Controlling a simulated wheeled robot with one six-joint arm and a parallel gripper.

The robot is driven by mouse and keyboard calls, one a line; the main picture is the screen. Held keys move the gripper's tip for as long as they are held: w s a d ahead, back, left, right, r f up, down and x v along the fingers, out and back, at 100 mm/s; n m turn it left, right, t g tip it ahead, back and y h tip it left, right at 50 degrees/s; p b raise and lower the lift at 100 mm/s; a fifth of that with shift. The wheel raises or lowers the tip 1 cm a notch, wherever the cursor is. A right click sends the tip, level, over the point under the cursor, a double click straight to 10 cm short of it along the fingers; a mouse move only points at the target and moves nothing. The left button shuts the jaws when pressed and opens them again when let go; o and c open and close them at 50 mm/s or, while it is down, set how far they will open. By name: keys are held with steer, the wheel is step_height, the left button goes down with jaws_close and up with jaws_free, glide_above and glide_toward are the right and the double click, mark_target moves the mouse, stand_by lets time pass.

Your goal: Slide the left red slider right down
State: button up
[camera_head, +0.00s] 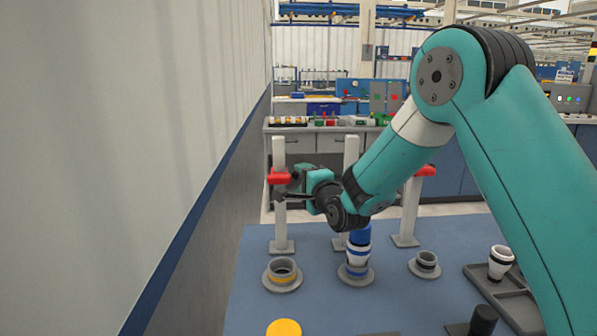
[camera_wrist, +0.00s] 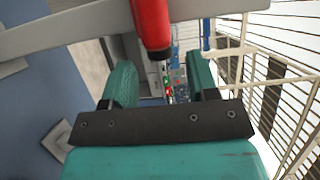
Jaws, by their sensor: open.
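The left red slider (camera_head: 279,177) sits high on the left white post (camera_head: 279,218) in the head view. In the wrist view the red slider (camera_wrist: 151,25) comes in from the top, and its lower end lies between the teal fingers. My gripper (camera_head: 293,184) is just right of the slider in the head view. In the wrist view my gripper (camera_wrist: 160,64) is open, with a finger on either side of the slider's end. I cannot tell whether either finger touches it.
Another red slider (camera_head: 426,170) is on the right post (camera_head: 409,212). The middle post (camera_head: 351,150) is partly behind my arm. Stacked pipe pieces (camera_head: 357,258) and a yellow-banded ring (camera_head: 282,271) stand on the blue table (camera_head: 250,300). A wall (camera_head: 170,130) stands close on the left.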

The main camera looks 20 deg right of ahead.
steer(key=shift+w+a, duration=0.15)
steer(key=shift+w, duration=0.6)
steer(key=shift+w+a, duration=0.15)
steer(key=shift+w, duration=0.55)
steer(key=shift+c, duration=0.4)
jaws_close()
step_height(320, 180, down, 10)
steer(key=b, duration=0.7)
steer(key=shift+f, duration=0.15)
steer(key=shift+s, duration=0.1)
steer(key=shift+o, duration=0.4)
jaws_free()
